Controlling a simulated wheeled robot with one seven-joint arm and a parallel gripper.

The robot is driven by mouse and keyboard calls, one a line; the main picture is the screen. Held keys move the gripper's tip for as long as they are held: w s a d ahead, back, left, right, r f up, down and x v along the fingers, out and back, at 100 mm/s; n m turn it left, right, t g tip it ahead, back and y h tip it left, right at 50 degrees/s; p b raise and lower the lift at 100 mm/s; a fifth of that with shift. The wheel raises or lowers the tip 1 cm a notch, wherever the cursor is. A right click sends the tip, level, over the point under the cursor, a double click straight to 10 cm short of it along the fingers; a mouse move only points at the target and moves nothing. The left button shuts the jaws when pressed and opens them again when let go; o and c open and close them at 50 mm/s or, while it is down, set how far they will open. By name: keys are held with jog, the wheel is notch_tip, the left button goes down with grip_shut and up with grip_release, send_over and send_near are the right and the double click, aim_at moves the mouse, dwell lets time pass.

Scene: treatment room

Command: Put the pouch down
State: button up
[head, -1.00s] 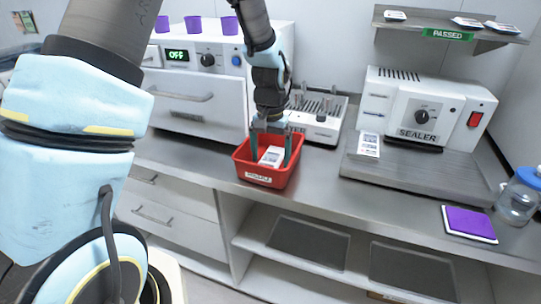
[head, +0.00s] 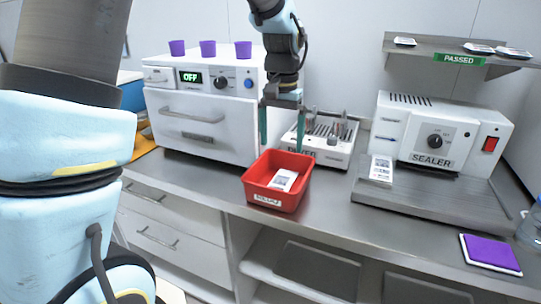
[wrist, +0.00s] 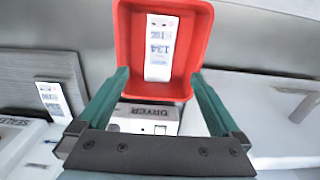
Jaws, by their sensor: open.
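A white pouch with printed labelling (head: 283,180) lies inside the red bin (head: 262,193) on the counter. My gripper (head: 281,146) is open and empty, above the bin and apart from the pouch. A second, similar white pouch (head: 381,168) lies on the sealer's metal tray at the right.
The sealer (head: 440,130) stands right of the bin, under a shelf (head: 425,52) marked PASSED. The dryer (head: 330,150) stands behind the bin. A white unit reading OFF (head: 205,115) stands left. A purple pad (head: 490,252) lies at the right front edge.

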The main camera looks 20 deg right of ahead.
jog(key=shift+r, duration=0.15)
jog(key=s+a+f+n, duration=0.1)
jog(key=a+n, duration=0.1)
jog(key=a, duration=0.8)
jog(key=s+a+f+n+t, duration=0.1)
jog(key=a+f+n, duration=0.1)
jog(key=a, duration=0.8)
jog(key=s+a+f+n, duration=0.1)
jog(key=s+a+n, duration=0.1)
jog(key=a, duration=0.8)
jog(key=shift+f+n+t, duration=0.3)
jog(key=shift+f+n, duration=0.1)
jog(key=shift+n, duration=0.3)
jog(key=shift+a, duration=0.1)
